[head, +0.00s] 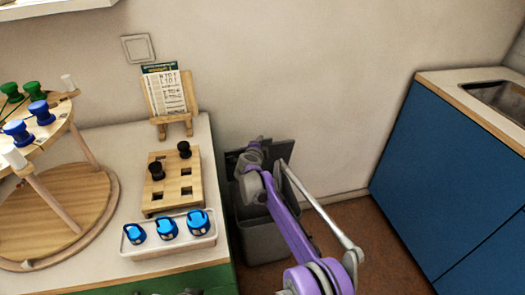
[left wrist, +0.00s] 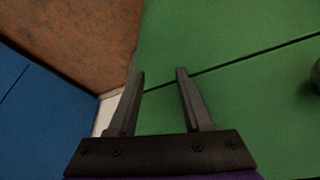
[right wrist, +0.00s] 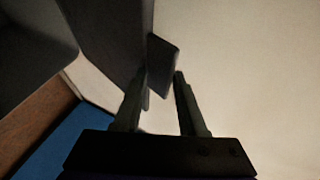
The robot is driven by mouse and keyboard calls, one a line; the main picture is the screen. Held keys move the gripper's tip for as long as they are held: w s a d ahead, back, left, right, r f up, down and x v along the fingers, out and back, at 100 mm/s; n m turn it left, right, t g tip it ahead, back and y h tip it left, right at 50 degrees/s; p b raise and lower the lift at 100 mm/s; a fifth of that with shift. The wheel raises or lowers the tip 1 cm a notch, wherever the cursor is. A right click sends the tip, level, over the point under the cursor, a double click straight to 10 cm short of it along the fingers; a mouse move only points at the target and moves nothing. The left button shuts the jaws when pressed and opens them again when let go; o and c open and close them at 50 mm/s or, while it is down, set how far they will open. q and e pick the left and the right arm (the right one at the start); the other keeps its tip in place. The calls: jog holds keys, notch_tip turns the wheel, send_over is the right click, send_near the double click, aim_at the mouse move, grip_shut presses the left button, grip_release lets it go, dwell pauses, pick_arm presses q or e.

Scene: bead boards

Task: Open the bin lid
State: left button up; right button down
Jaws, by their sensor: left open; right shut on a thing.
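The grey bin (head: 265,243) stands on the floor between the green cabinet and the blue cabinet. Its dark lid (head: 283,152) looks raised at the back, near the wall; my right arm hides much of it and of the bin's opening. My right gripper (head: 258,143) is at the lid. In the right wrist view the fingers (right wrist: 160,76) are shut on a dark tab (right wrist: 165,62) at the edge of the lid panel (right wrist: 108,40). My left gripper (left wrist: 160,72) is open and empty, in front of the green cabinet front (left wrist: 235,95).
The worktop left of the bin holds a wooden peg board (head: 158,205), a white tray (head: 150,253) with blue-topped items, and a small stand with a card (head: 167,92). The blue cabinet (head: 430,165) stands at right, with open brown floor (head: 375,235) before it.

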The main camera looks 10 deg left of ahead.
jog(key=shift+w+f, duration=0.15)
jog(key=c, duration=0.9)
grip_release()
jog(key=shift+c, duration=0.2)
jog(key=p+v, duration=0.1)
jog(key=v, duration=0.6)
jog(key=shift+s+r, duration=0.3)
